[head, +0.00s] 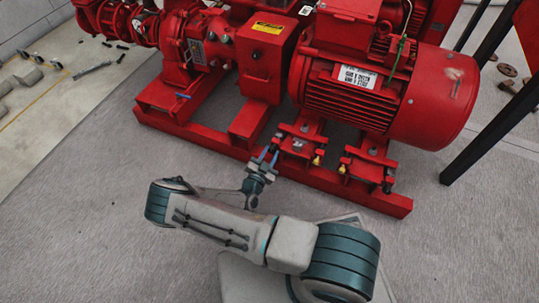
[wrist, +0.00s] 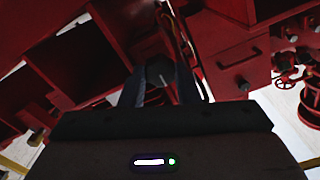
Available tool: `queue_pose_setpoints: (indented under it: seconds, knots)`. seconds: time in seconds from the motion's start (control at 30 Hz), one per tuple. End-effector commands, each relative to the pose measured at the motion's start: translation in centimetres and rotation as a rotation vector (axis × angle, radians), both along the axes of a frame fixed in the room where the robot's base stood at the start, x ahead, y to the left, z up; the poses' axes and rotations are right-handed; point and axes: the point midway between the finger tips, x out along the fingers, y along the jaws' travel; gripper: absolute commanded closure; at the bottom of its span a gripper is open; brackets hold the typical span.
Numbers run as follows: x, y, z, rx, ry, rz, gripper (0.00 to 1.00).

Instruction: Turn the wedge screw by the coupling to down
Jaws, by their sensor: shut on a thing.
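The wedge screw by the coupling shows in the wrist view as a dark round knob (wrist: 160,72) between the two fingers of my gripper (wrist: 168,84). The fingers are shut on it from both sides. In the head view my gripper (head: 268,153) reaches the left end of the motor's near-left foot, close to the coupling guard (head: 265,55). The screw itself is too small and too covered by the fingers to make out there. I cannot tell its turned position.
The red motor (head: 385,95) stands on the red base frame (head: 350,192) above my gripper. Brass-tipped screws (head: 317,160) and a dark screw (head: 387,187) sit at its feet to the right. The pump (head: 190,45) is at the left.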

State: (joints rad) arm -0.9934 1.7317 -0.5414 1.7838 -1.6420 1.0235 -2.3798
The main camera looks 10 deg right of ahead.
Motion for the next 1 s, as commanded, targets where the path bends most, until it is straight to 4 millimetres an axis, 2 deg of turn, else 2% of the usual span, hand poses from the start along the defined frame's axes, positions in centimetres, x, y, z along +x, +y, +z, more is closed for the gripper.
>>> queue_pose_setpoints:
  seconds: [0.37,0.4,0.47,0.77,1.0]
  knots:
    - [-0.2,0.1,-0.2,-0.003,0.008,0.001,0.94]
    - [-0.2,0.1,-0.2,-0.003,0.008,0.001,0.63]
    - [-0.2,0.1,-0.2,-0.002,0.007,0.001,0.49]
    - [-0.1,-0.1,-0.1,-0.003,0.005,-0.002,0.49]
    - [-1.0,1.0,-0.1,-0.001,0.004,-0.017,0.49]
